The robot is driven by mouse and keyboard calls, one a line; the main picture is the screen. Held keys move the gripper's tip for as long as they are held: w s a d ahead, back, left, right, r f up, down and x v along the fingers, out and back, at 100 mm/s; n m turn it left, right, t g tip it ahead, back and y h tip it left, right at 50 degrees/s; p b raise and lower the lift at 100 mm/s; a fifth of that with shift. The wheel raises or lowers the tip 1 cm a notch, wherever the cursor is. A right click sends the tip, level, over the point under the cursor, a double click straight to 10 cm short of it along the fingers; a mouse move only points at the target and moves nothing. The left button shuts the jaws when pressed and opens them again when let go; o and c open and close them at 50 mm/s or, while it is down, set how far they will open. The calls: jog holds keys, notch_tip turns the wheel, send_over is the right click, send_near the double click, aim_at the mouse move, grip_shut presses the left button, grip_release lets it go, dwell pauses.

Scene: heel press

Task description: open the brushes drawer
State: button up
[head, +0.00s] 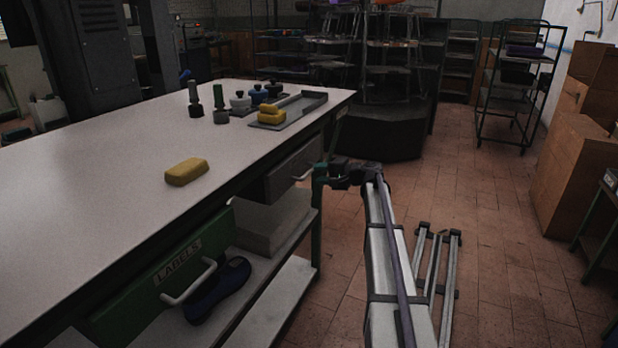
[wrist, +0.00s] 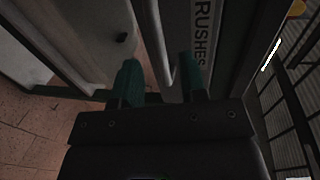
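The brushes drawer (head: 292,172) is a grey drawer under the far end of the workbench top. Its label shows partly in the wrist view as "RUSHES" (wrist: 203,32). Its pale bar handle (wrist: 158,45) stands out from the front. My gripper (wrist: 160,82) has its two green fingertips apart, with the handle's bar between them in the wrist view. I cannot tell whether either finger touches the bar. In the head view my gripper (head: 321,173) is at the drawer's front, by the handle. I cannot tell whether the drawer is fully shut.
A blue shoe-shaped item (head: 218,290) lies on the lower shelf. The bench top (head: 110,185) holds a yellow block (head: 187,172) and several tools. Tiled floor right of the bench is mostly free.

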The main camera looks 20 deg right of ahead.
aim_at(310, 173)
jog(key=x, duration=0.5)
jog(key=shift+b, duration=0.35)
jog(key=shift+c, duration=0.5)
jog(key=shift+s, duration=0.1)
grip_shut()
